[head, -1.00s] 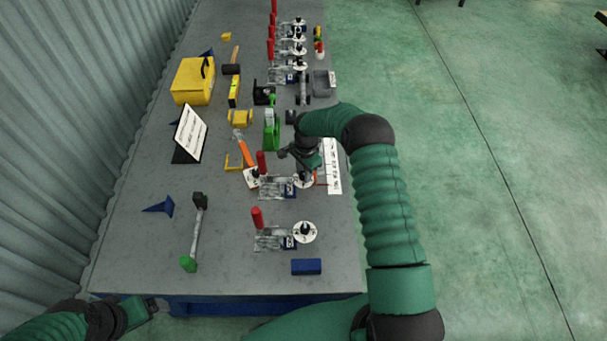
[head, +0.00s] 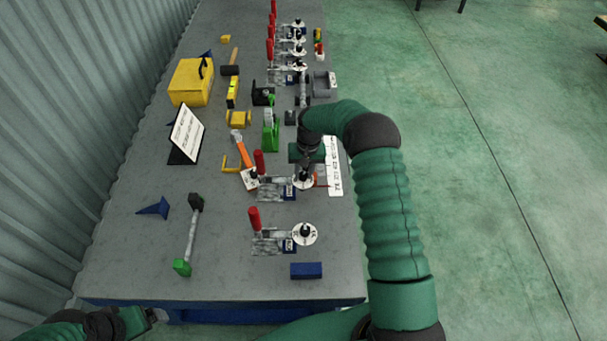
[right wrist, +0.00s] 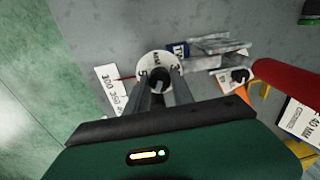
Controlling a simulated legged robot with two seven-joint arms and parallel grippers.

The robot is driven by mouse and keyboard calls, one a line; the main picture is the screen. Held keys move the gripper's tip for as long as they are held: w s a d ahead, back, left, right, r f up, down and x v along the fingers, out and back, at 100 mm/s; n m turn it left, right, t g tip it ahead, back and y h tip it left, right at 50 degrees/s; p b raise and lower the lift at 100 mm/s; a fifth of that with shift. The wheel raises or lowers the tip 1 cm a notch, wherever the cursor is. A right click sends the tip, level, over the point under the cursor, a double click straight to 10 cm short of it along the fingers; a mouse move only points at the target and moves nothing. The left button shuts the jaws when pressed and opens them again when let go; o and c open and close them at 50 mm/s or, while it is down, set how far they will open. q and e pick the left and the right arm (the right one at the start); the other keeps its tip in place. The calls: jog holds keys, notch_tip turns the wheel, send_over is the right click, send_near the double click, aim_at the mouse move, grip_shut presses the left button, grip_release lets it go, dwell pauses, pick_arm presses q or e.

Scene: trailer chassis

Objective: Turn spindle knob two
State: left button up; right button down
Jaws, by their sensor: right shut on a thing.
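A toggle clamp (head: 272,189) with a red handle is the second from the table's near end. Its spindle carries a white numbered dial (head: 303,181), which also shows in the right wrist view (right wrist: 147,66). My right gripper (head: 305,170) points down over this dial. In the right wrist view its two fingers stand on either side of the dark spindle knob (right wrist: 158,87) and are shut on it. The fingers partly hide the knob and dial. My left gripper (head: 155,315) is low at the left, by the table's near edge; its jaws are too small to read.
A nearer clamp (head: 268,240) with its own dial (head: 305,234) and a blue block (head: 306,270) stand in front. A white label strip (head: 334,170) lies right of the gripped knob. More clamps line the far end.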

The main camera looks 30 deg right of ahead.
jog(key=n, duration=0.2)
jog(key=n+b, duration=0.1)
jog(key=n, duration=0.2)
jog(key=shift+w+d+r+n, duration=0.15)
jog(key=shift+w+n, duration=0.1)
jog(key=shift+n, duration=0.05)
jog(key=n+b, duration=0.1)
jog(key=n, duration=1)
jog(key=shift+n+g+b, duration=0.3)
jog(key=shift+n+b, duration=0.05)
jog(key=shift+n, duration=0.05)
jog(key=n, duration=0.5)
jog(key=shift+r, duration=0.1)
jog(key=shift+n, duration=0.3)
jog(key=c, duration=1.2)
grip_release()
jog(key=shift+o, duration=0.5)
jog(key=shift+s+f, duration=0.1)
jog(key=shift+f, duration=0.15)
